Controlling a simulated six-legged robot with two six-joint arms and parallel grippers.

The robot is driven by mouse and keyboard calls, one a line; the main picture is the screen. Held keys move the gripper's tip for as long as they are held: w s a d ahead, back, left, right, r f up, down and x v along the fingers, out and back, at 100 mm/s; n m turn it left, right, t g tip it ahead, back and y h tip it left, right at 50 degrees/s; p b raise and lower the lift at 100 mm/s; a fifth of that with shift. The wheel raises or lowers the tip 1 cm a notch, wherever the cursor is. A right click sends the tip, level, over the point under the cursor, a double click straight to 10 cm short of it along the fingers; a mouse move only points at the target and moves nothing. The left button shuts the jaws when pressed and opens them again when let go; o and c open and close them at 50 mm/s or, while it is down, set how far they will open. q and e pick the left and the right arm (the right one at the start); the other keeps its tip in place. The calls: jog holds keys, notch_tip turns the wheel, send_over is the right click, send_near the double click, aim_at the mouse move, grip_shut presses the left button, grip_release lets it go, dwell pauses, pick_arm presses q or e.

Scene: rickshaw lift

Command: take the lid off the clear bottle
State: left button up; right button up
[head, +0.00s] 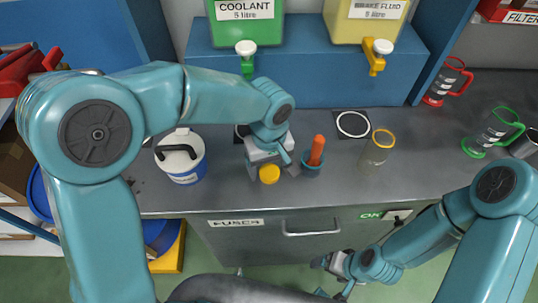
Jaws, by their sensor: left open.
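A round yellow lid (269,174) shows at the front of my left gripper (270,172). The gripper is open, with one finger on each side of the lid; I cannot tell whether they touch it. No clear bottle body can be made out under the lid. A clear vessel with an orange-yellow rim (376,152) stands upright on the bench to the right, apart from the gripper. My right gripper (332,278) is low in front of the bench, away from these things; its finger opening is unclear.
A teal cup with an orange-handled tool (315,158) stands close right of my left gripper. A white-and-blue tub (180,158) is to its left. Green coolant (243,30) and yellow brake fluid (370,28) containers stand on a blue shelf (310,80) behind. Red and green jugs are at right.

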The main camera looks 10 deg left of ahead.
aim_at(269, 170)
pick_arm(q)
notch_tip(269, 170, up, 12)
dwell(0.4)
jog(key=shift+s, duration=0.1)
